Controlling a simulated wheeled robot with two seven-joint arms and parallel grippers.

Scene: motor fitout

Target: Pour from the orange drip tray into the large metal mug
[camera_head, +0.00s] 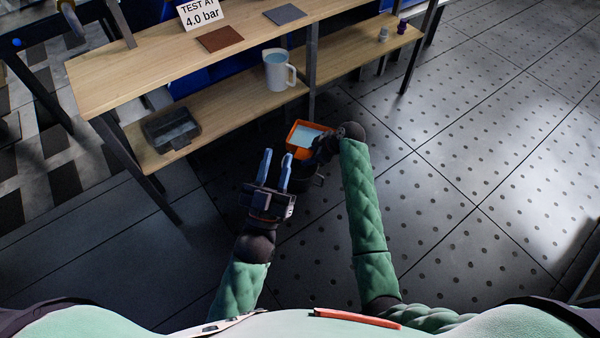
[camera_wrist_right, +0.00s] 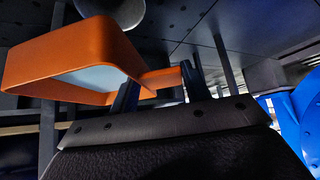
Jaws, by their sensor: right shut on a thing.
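The orange drip tray (camera_head: 296,133) is held above the floor in front of the shelf, with a pale blue surface inside it. My right gripper (camera_head: 322,147) is shut on the tray's right side; in the right wrist view the fingers hold its orange tab (camera_wrist_right: 160,79). A pale grey mug-like jug (camera_head: 279,75) with a handle stands upright on the lower shelf, behind the tray and apart from it. My left gripper (camera_head: 276,154) is open and empty, left of this vessel.
The wooden shelf unit (camera_head: 150,75) stands ahead, with a dark tray (camera_head: 171,129) on its lower board. A sign (camera_head: 200,13), a brown mat (camera_head: 220,39) and a grey mat (camera_head: 285,16) are on top. The floor at the right is clear.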

